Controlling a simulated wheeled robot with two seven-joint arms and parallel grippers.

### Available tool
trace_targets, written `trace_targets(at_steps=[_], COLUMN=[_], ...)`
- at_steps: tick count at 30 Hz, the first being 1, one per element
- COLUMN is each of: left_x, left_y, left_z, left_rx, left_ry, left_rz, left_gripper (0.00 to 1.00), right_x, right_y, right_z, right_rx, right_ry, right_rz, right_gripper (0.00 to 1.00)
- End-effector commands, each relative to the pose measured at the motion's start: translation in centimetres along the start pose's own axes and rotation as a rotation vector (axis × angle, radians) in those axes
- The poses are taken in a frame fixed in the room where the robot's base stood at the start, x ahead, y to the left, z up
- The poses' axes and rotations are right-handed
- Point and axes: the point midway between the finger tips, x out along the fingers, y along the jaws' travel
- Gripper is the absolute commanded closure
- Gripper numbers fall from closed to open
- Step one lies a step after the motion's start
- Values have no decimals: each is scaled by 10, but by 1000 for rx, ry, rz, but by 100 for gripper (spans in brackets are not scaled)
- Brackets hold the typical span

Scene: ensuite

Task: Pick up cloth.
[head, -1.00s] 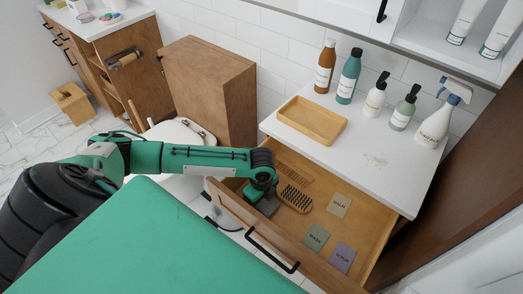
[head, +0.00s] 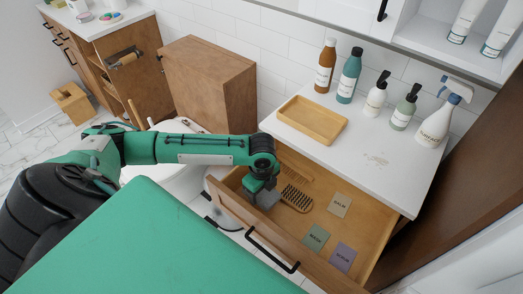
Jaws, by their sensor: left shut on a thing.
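A grey cloth (head: 268,200) shows at the left end of the open drawer (head: 365,236), just under my left gripper (head: 261,188). The gripper points down and is shut on the cloth. The fingertips and part of the cloth are hidden behind the gripper body and the drawer front. I cannot tell whether the cloth still touches the drawer floor. My right gripper is out of view.
A brush (head: 296,198) and a comb (head: 296,173) lie beside the cloth. Several labelled packets, including a green one (head: 315,237), lie further right. The white counter (head: 350,160) above holds a wooden tray (head: 312,120) and several bottles, with a faint brown stain.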

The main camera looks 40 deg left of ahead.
Motion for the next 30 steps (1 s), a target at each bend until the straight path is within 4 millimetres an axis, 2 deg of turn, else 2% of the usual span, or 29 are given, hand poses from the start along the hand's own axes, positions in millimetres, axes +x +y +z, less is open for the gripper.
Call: trace_targets(at_steps=[3, 9, 15, 21, 30], left_x=[-35, -92, -131, -147, -149], left_y=[-1, -1, -1, 0, 0], left_z=[0, 0, 0, 0, 0], left_rx=[1, 1, 0, 0, 0], left_ry=[-1, 0, 0, 0, 0], left_rz=[-7, -6, -4, -1, -1], left_gripper=[61, 61, 61, 61, 61], right_x=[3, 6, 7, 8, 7], right_y=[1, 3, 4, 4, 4], right_z=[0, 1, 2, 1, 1], right_rx=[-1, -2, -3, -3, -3], right_ry=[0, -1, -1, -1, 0], right_rz=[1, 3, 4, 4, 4], right_gripper=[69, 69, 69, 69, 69])
